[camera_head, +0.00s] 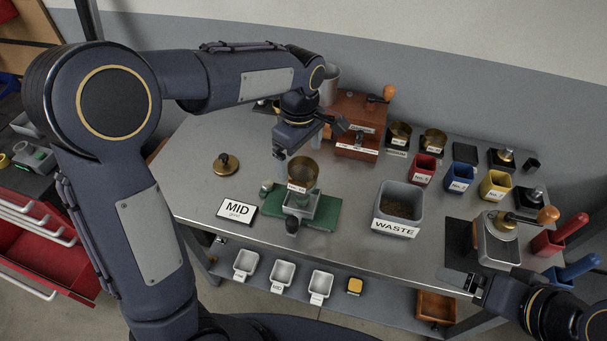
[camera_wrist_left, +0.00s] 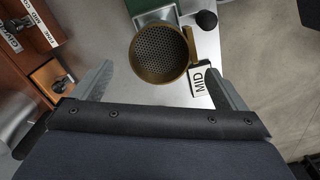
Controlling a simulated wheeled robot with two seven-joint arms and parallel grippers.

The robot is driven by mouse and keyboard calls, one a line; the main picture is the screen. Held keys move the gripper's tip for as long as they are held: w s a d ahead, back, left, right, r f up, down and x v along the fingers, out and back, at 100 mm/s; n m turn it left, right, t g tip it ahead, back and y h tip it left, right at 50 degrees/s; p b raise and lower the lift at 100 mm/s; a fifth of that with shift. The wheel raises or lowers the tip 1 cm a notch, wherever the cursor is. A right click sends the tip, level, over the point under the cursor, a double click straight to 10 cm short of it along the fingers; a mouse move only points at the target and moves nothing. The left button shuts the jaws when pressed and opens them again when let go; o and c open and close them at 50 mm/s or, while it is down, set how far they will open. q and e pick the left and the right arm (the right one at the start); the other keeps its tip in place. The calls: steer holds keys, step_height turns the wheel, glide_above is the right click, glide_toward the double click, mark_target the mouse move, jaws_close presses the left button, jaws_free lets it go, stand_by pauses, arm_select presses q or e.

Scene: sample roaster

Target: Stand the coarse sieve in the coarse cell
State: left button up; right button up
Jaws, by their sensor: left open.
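A brass sieve (camera_head: 303,170) with a small white label stands on a green-based device (camera_head: 323,214) in mid-table. The left wrist view shows its perforated round bottom (camera_wrist_left: 158,54). Its label is too small to read surely. My left gripper (camera_head: 312,144) is open and empty, above and behind this sieve; in the wrist view the sieve lies beyond and between the fingers, apart from them. I cannot tell which spot is the coarse cell. My right gripper (camera_head: 477,283) is at the lower right, its jaws unclear.
A MID card (camera_head: 237,209) lies left of the green base, and a grey WASTE bin (camera_head: 400,208) stands to its right. A wooden box (camera_head: 359,115) is behind. Red (camera_head: 423,169), blue (camera_head: 459,178) and yellow (camera_head: 494,184) cups stand at right. The left table top is mostly clear.

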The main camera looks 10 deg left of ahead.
mark_target(302, 177)
arm_select(q)
steer(key=f, duration=0.4)
steer(key=shift+d+f+p, duration=0.25)
steer(key=shift+f+p, duration=0.05)
steer(key=shift+p, duration=0.05)
steer(key=c, duration=1.1)
steer(key=shift+r, duration=0.15)
